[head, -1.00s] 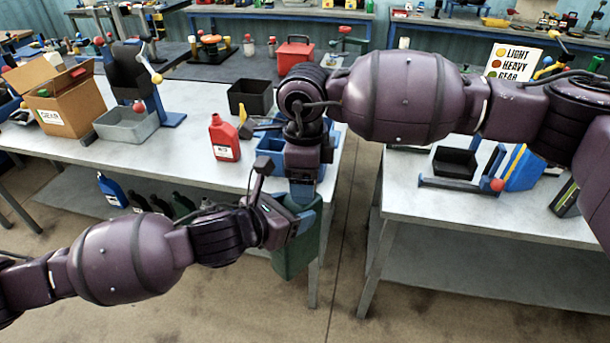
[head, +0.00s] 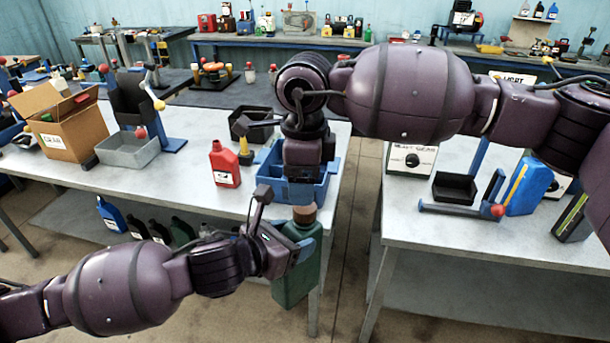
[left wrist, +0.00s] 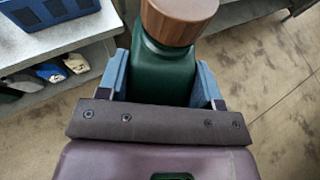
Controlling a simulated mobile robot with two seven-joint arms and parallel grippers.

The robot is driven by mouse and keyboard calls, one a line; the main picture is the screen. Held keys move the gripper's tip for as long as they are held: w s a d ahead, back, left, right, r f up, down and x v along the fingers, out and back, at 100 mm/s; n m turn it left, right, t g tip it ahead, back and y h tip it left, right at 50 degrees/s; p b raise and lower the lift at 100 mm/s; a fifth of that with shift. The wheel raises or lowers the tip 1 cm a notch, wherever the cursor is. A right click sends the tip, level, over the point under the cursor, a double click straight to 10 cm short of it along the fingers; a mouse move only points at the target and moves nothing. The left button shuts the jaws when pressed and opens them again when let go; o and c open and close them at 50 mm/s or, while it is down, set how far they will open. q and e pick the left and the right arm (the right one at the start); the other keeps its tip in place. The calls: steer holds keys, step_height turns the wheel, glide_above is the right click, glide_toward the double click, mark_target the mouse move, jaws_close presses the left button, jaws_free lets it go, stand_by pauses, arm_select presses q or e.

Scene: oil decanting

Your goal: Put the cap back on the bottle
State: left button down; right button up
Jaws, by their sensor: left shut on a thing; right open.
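A dark green bottle (head: 291,283) hangs upright in my left gripper (head: 290,238), in front of the table's right edge. The left wrist view shows the green bottle (left wrist: 165,75) between the blue fingers of the left gripper (left wrist: 162,88). A brown, wood-grained cap (head: 304,214) sits on the bottle's top; it also shows in the left wrist view (left wrist: 178,20). My right gripper (head: 302,188) points down just above the cap, open and apparently apart from it. Its fingers blend into the blue tray behind. The neck under the cap is hidden.
A blue tray (head: 265,160) and a red bottle (head: 225,167) stand on the left table (head: 195,205). A blue jug (head: 527,187) and a black bin (head: 455,187) stand on the right table. A gap with bare floor separates the tables.

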steer(key=shift+r+n, duration=0.5)
steer(key=shift+n, duration=0.7)
steer(key=n, duration=0.2)
steer(key=r+n, duration=0.1)
steer(key=n, duration=0.1)
steer(key=shift+w+d, duration=0.1)
steer(key=n, duration=0.5)
steer(key=shift+d, duration=0.15)
steer(key=shift+f, duration=3.95)
